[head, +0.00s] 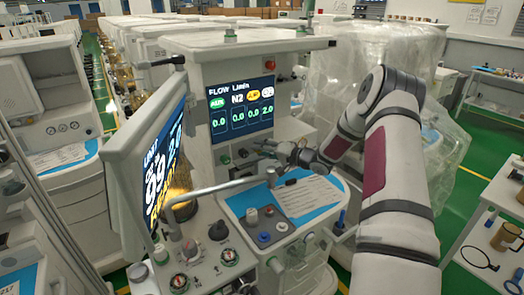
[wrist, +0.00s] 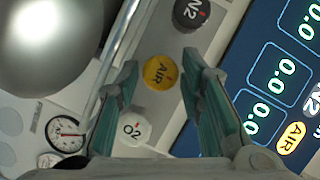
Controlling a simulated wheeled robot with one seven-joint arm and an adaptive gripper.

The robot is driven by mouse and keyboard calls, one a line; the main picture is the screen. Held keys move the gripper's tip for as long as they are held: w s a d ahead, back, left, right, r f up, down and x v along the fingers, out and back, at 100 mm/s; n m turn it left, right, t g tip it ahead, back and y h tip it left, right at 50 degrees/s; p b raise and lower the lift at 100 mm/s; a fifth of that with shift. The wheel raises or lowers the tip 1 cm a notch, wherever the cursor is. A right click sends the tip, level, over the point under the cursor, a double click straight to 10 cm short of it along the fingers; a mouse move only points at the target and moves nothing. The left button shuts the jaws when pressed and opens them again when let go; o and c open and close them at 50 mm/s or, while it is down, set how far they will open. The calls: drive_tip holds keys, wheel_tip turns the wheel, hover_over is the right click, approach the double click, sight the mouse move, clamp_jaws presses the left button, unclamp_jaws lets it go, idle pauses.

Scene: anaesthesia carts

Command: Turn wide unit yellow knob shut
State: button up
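The yellow knob (wrist: 160,72), marked AIR, is on the grey panel in the wrist view. My gripper (wrist: 160,63) is open, with one teal finger on each side of the knob in the picture. I cannot tell whether the fingers touch it or how far above it they are. In the head view my gripper (head: 276,150) is at the knob row under the flow screen (head: 241,108) of the wide unit (head: 190,62). The yellow knob is not clearly visible there. The reading under the yellow label looks like 0.0.
A white O2 knob (wrist: 133,127) sits close below the yellow knob, and a dark N2 knob (wrist: 191,12) above it. A pressure gauge (wrist: 65,133) is at lower left in the wrist view. A tilted monitor (head: 150,165) and metal tube (head: 215,187) stand left of my gripper.

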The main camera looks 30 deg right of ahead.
drive_tip(key=v, duration=1.2)
idle(0.4)
